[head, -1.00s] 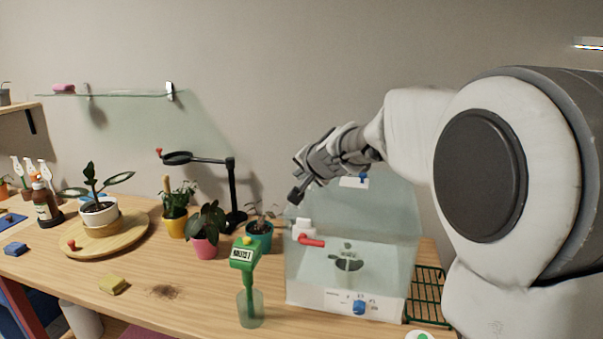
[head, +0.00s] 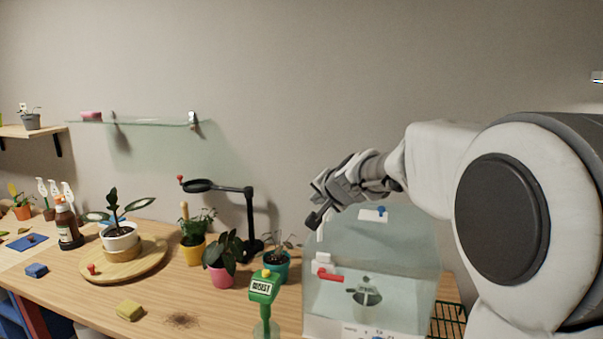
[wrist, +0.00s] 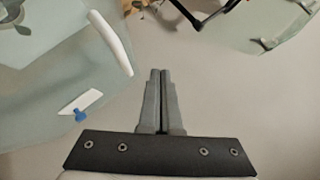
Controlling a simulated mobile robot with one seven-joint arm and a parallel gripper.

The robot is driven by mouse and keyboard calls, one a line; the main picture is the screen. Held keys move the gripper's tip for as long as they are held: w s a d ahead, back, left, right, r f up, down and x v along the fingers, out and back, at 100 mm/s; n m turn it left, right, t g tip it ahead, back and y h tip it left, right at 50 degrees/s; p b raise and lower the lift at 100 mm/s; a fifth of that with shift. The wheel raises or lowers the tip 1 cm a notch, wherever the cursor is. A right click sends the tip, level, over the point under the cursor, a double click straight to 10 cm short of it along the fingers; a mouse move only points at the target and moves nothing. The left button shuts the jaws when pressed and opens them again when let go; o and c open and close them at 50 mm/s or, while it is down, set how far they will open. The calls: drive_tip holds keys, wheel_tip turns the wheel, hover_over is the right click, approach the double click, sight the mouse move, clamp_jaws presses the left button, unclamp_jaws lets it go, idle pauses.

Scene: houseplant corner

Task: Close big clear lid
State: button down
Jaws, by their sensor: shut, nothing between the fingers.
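The big clear lid (head: 408,232) stands raised at the back of a clear box with a white front panel (head: 345,329). A white tag with a blue piece (head: 374,214) is on the lid. In the wrist view the lid (wrist: 45,75) fills the left side, with a white bar-like handle (wrist: 111,42) along its edge. My gripper (head: 314,221) is above the box's left side, in front of the raised lid in the picture. In the wrist view my gripper (wrist: 160,74) is shut and empty, to the right of the handle and apart from it.
A red-handled white piece (head: 327,270) is at the box's left side. A small plant (head: 366,296) shows inside.

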drive_tip(key=s+a+r+p, duration=0.4)
drive_tip(key=s+r+p, duration=0.1)
drive_tip(key=r, duration=0.3)
drive_tip(key=s+d+f+n+g, duration=0.2)
drive_tip(key=s+f, duration=0.1)
drive_tip(key=s, duration=0.8)
drive_tip(key=s+d+f+n+g+h, duration=0.1)
drive_tip(key=s+d+f+n+g, duration=0.1)
drive_tip(key=s, duration=0.9)
drive_tip(key=s+d+f+n+g+h, duration=0.1)
drive_tip(key=s+d+f+n+g, duration=0.1)
drive_tip(key=s, duration=0.9)
drive_tip(key=shift+s+d+f+n+p, duration=0.25)
drive_tip(key=shift+d+f+n+p, duration=0.3)
drive_tip(key=shift+f+n, duration=0.45)
drive_tip(key=shift+d+r, duration=0.1)
